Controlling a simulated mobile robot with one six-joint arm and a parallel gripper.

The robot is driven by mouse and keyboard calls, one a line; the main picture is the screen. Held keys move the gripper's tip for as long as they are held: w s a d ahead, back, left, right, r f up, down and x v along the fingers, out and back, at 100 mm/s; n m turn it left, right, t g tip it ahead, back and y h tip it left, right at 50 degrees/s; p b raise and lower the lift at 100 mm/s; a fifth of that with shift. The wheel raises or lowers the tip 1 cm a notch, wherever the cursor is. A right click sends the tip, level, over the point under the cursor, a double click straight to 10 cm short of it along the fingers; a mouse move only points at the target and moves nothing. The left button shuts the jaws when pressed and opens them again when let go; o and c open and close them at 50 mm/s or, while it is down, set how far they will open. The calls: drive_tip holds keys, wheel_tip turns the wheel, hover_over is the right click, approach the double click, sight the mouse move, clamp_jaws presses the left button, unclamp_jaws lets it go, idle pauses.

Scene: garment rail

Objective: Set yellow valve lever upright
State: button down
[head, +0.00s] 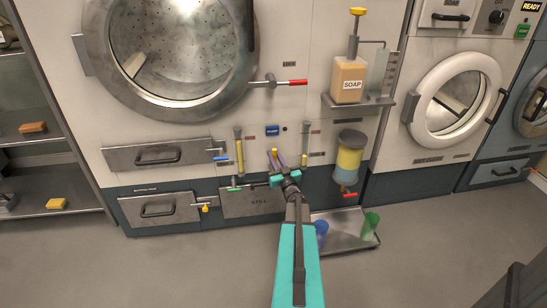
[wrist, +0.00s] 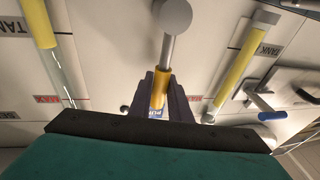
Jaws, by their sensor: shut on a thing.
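A yellow-sleeved lever (wrist: 160,88) with a metal rod stands out from a round grey knob in the wrist view, which looks upside down against the head view. My gripper (wrist: 161,92) is shut on the yellow sleeve, one dark finger on each side. The lever runs close to upright, between the two gauge tubes. In the head view my gripper (head: 276,160) is against the machine's lower front, with a yellow tip (head: 274,151) showing between its fingers. The knob is hidden behind my gripper there.
Yellow gauge tubes stand left (head: 240,157) and right (head: 304,152) of my gripper. A blue lever (head: 221,158), a green lever (head: 234,189) and a small yellow tap (head: 205,207) are at left. A tray (head: 345,243) with two cups lies below right.

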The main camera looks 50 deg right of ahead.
drive_tip(key=shift+s+d+f, duration=0.1)
drive_tip(key=shift+d, duration=0.05)
drive_tip(key=c, duration=1.6)
unclamp_jaws()
drive_tip(key=shift+c, duration=0.2)
drive_tip(key=shift+a, duration=0.25)
drive_tip(key=p+v, duration=0.1)
drive_tip(key=v, duration=1.2)
drive_tip(key=shift+s+f, duration=0.2)
drive_tip(key=shift+a, duration=0.1)
